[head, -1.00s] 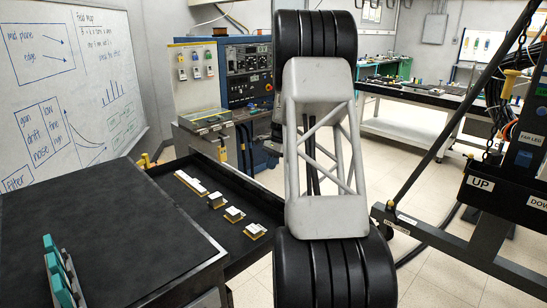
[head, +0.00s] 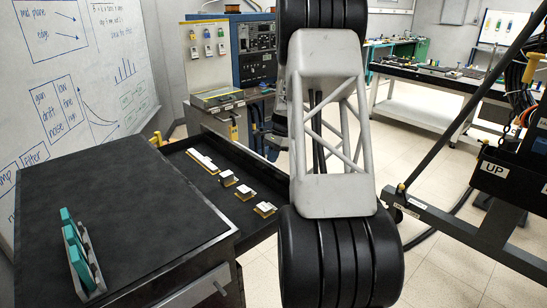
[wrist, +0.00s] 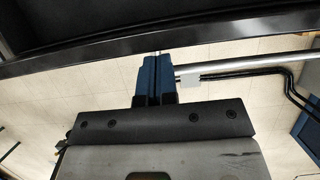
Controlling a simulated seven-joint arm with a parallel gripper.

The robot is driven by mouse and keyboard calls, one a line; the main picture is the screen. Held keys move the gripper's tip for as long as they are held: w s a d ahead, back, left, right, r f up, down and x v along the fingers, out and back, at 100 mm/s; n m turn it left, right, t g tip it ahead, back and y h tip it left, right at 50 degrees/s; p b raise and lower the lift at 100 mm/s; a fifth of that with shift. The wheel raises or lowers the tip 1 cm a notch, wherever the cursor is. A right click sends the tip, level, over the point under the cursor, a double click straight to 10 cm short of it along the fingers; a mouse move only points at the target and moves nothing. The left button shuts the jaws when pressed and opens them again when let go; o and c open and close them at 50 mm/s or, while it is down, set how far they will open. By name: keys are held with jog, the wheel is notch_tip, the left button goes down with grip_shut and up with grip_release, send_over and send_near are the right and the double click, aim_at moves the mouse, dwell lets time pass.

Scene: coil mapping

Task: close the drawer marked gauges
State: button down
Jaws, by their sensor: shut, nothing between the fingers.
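An open black drawer (head: 243,170) juts from the bench cabinet in the head view, with several small gauge-like blocks and a longer white-topped piece (head: 203,162) inside. I cannot read a "gauges" mark on it. In the wrist view a dark edge (wrist: 100,58), which looks like the drawer's rim, crosses the top. My gripper (wrist: 156,62) is shut and empty, its blue fingertips close to that edge; I cannot tell whether they touch. A silver bar (wrist: 250,60) with a white patch lies right of the fingers. My arm hides the gripper in the head view.
The black bench top (head: 110,205) holds a rack of teal items (head: 80,250). A lower handle (head: 205,290) shows on the cabinet front. A dark frame marked UP (head: 495,172) stands at the right. Pale tiled floor lies between.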

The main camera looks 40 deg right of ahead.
jog(key=shift+a, duration=0.15)
jog(key=a, duration=2.7)
jog(key=shift+a+f, duration=0.15)
jog(key=shift+a, duration=0.25)
jog(key=shift+s, duration=0.1)
jog(key=shift+d, duration=0.1)
jog(key=d+r, duration=0.7)
jog(key=r, duration=0.2)
jog(key=shift+d+r, duration=0.3)
jog(key=shift+r, duration=0.1)
